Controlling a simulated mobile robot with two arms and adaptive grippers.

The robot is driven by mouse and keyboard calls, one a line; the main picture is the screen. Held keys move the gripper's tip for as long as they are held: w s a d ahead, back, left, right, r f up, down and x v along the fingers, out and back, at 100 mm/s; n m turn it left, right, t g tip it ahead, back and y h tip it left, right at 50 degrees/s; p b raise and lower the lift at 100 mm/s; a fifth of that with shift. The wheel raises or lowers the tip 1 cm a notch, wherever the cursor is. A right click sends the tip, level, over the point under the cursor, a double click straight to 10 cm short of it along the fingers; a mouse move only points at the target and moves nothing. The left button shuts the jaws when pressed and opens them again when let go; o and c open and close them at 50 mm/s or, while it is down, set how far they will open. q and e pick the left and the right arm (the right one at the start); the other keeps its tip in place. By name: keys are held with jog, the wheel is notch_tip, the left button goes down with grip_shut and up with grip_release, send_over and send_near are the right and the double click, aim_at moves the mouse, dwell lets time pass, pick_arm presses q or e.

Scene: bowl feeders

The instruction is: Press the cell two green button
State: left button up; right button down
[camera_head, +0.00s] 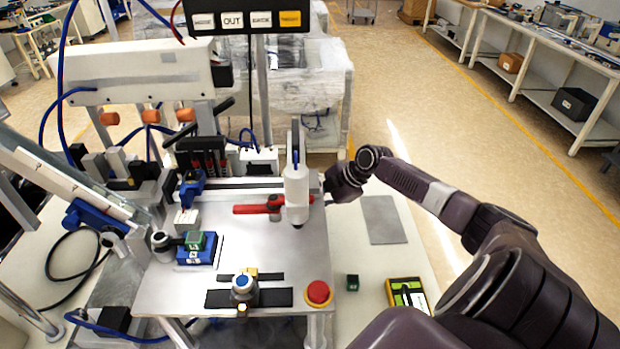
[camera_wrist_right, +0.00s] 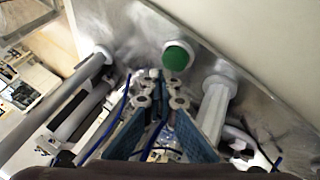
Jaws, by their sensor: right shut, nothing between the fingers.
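A round green button (camera_wrist_right: 178,55) with a pale collar sits on a grey metal panel (camera_wrist_right: 130,30) in the right wrist view. My right gripper (camera_wrist_right: 165,92) is shut and empty, its fingertips just below the button in that picture; I cannot tell whether they touch it. In the head view my right gripper (camera_head: 340,184) is at the right side of the white upright cylinder (camera_head: 297,190) of the work cell. The green button cannot be made out in the head view. My left gripper is not in view.
The cell's table carries a red lever (camera_head: 258,207), a blue block (camera_head: 200,250) and a red emergency button (camera_head: 318,293). A dark green cube (camera_head: 352,282) and a yellow-edged case (camera_head: 407,294) lie right of it. Pale posts (camera_wrist_right: 218,98) flank the fingers in the wrist view.

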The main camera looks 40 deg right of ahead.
jog(key=shift+f, duration=0.15)
dwell(0.7)
jog(key=shift+f+b, duration=0.3)
jog(key=shift+b, duration=0.15)
jog(key=shift+f+b, duration=0.5)
jog(key=shift+f, duration=0.05)
dwell(0.5)
jog(key=shift+r, duration=0.1)
jog(key=shift+r+p, duration=0.6)
jog(key=shift+r, duration=0.3)
jog(key=shift+r+p, duration=1.75)
jog(key=shift+r, duration=0.75)
